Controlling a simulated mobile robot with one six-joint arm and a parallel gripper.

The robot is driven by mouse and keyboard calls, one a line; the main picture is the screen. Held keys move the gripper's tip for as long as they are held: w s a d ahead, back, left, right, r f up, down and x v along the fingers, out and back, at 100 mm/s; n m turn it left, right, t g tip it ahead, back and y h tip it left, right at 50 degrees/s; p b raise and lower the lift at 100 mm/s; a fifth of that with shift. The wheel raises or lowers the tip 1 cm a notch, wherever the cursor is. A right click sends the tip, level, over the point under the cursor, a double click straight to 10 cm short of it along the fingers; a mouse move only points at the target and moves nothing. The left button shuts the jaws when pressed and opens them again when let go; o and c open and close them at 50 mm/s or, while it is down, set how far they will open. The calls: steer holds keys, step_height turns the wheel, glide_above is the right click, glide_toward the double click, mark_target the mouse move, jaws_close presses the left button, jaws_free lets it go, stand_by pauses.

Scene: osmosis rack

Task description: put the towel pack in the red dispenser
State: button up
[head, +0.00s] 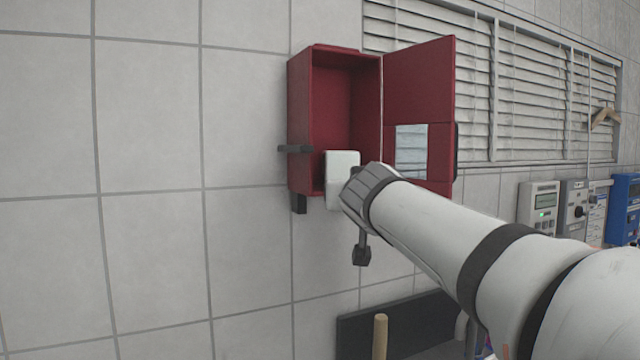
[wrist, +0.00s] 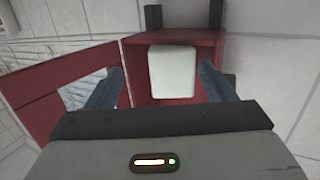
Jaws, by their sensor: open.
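The red dispenser (head: 333,105) hangs on the tiled wall with its door (head: 418,85) swung open to the right. In the wrist view the dispenser (wrist: 205,45) also shows. The towel pack (wrist: 172,75), a white rounded block, appears in the dispenser's opening, close to the edge at the top of that picture. My gripper (wrist: 162,68) is open; its fingers are spread on either side of the pack with visible gaps.
The open door (wrist: 60,85) stands close beside one finger. A louvred panel (head: 440,25) is behind the door. Meters and blue boxes (head: 625,205) line the wall at right. A wooden handle (head: 380,335) stands below. The wall to the left is bare.

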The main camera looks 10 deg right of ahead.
mark_target(345, 164)
steer(key=shift+t+y, duration=0.4)
steer(key=shift+t, duration=0.4)
steer(key=w+r, duration=0.1)
steer(key=w, duration=0.2)
steer(key=w+r+p, duration=0.1)
steer(key=w, duration=0.2)
steer(key=w+r, duration=0.2)
steer(key=w, duration=0.1)
steer(key=shift+w+a+p, duration=0.1)
steer(key=shift+a+p, duration=0.2)
steer(key=shift+a, duration=0.05)
steer(key=shift+c, duration=0.6)
steer(key=shift+f, duration=0.1)
steer(key=c, duration=0.7)
steer(key=shift+s+d, duration=0.1)
steer(key=shift+s, duration=0.15)
steer(key=shift+s+d+r, duration=0.1)
steer(key=shift+s+r, duration=0.15)
steer(key=shift+s, duration=0.1)
steer(key=shift+r+n+y+p, duration=0.3)
steer(key=shift+n+p, duration=0.1)
steer(key=shift+p, duration=0.7)
